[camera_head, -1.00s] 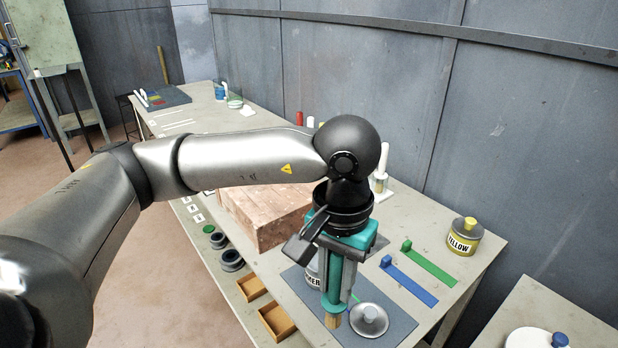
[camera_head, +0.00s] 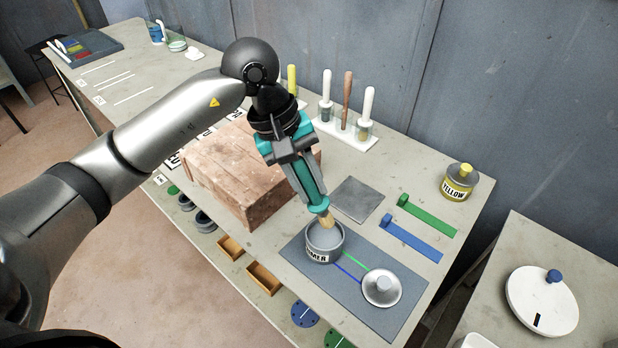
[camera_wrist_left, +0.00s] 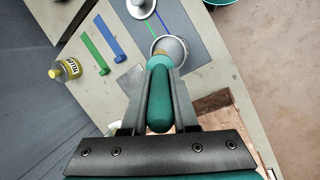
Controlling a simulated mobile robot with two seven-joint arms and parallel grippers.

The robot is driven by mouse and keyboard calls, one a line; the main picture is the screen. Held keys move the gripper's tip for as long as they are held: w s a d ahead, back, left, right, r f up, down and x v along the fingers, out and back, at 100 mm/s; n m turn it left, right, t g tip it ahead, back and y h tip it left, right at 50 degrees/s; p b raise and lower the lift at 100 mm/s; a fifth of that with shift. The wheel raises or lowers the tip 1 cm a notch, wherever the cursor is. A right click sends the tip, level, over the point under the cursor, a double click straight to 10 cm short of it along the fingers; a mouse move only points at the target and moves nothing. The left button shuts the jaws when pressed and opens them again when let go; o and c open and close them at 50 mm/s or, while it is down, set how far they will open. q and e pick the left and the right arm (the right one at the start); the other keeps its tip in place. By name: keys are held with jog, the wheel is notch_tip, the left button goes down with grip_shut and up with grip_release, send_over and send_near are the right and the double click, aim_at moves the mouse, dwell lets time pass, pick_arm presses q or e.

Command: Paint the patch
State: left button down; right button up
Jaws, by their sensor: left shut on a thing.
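My left gripper (camera_head: 305,180) is shut on a brush (camera_head: 314,198) with a teal handle. The brush points down and tilts. Its pale bristles are at the mouth of the grey PRIMER can (camera_head: 322,254); I cannot tell whether they touch the paint. The can is open and stands on a blue-grey mat (camera_head: 350,283), its lid (camera_head: 381,289) beside it. A flat grey square (camera_head: 357,199), possibly the patch, lies behind the can. The left wrist view shows the brush handle (camera_wrist_left: 159,100) between the fingers and the can (camera_wrist_left: 170,48) beyond. My right gripper is not in view.
A reddish block (camera_head: 225,175) stands left of the can. A rack (camera_head: 345,131) with upright handled tools is behind. Blue (camera_head: 411,238) and green (camera_head: 428,215) strips and a YELLOW can (camera_head: 459,182) are at the right. Small wooden trays (camera_head: 263,278) sit along the front.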

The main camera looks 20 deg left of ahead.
aim_at(309, 205)
pick_arm(q)
jog(key=shift+f+b, duration=1.3)
jog(key=shift+f, duration=1.7)
jog(key=shift+f+b, duration=0.55)
jog(key=shift+b, duration=0.1)
jog(key=shift+s+f+b, duration=0.1)
jog(key=shift+f+b, duration=0.1)
jog(key=shift+b, duration=0.2)
dwell(0.6)
jog(key=shift+r, duration=0.1)
jog(key=shift+r+p, duration=1.8)
jog(key=shift+r, duration=1.75)
